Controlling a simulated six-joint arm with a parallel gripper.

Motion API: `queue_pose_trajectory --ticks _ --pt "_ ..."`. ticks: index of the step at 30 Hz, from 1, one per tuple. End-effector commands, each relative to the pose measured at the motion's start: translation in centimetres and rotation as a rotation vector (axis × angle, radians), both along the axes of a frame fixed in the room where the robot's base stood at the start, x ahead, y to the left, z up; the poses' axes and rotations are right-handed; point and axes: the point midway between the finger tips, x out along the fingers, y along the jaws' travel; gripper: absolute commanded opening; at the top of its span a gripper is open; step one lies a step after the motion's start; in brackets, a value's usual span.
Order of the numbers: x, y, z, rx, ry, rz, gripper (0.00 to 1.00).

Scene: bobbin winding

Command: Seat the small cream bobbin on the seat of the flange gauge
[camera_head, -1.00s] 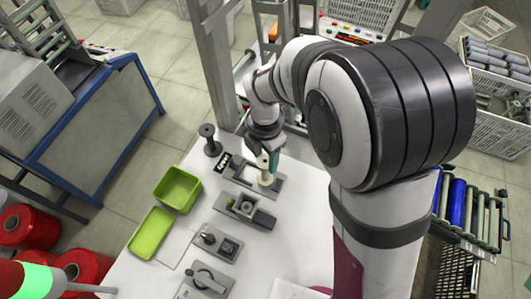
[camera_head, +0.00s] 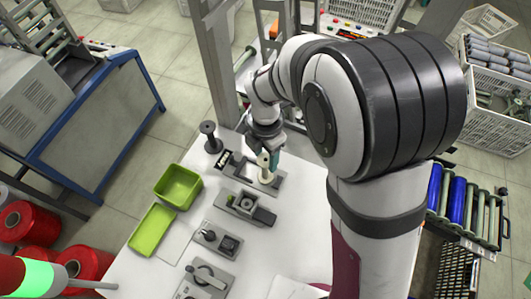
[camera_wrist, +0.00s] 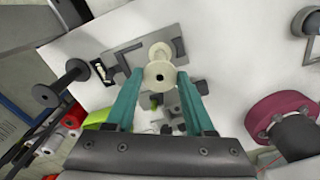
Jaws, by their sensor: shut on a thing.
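The small cream bobbin (camera_head: 266,178) is upright between the teal fingers of my gripper (camera_head: 269,162), at the right end of a grey plate (camera_head: 238,167) with a dark cut-out, which looks like the flange gauge. In the wrist view, the fingertips of my gripper (camera_wrist: 160,73) are on either side of the bobbin (camera_wrist: 158,75), whose round flange faces the camera. Its far end lies over the gauge plate (camera_wrist: 126,58). The seat is hidden under the bobbin, so I cannot tell whether it touches.
A dark spool (camera_head: 209,136) stands beyond the plate's left end. A green bin (camera_head: 178,188) and a green tray (camera_head: 153,229) lie to the left. Other grey fixtures (camera_head: 247,207) are nearer on the white table (camera_head: 290,235), whose right side is mostly clear.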

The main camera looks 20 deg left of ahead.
Motion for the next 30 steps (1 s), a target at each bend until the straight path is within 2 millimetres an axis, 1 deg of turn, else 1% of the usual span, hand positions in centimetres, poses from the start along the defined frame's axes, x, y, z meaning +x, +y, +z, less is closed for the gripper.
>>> queue_pose_trajectory --ticks 7,8,12,13,14,22,30 --pt "0.0 0.0 -0.1 0.0 0.0 0.0 0.23" --pt "0.0 0.0 -0.1 0.0 0.0 0.0 0.55" --pt "0.0 0.0 -0.1 0.0 0.0 0.0 0.81" --pt "0.0 0.0 -0.1 0.0 0.0 0.0 0.86" --pt "0.0 0.0 -0.1 0.0 0.0 0.0 0.89" --pt "0.0 0.0 0.1 0.0 0.0 0.0 0.89" --pt "0.0 0.0 2.9 0.001 -0.002 0.0 0.89"
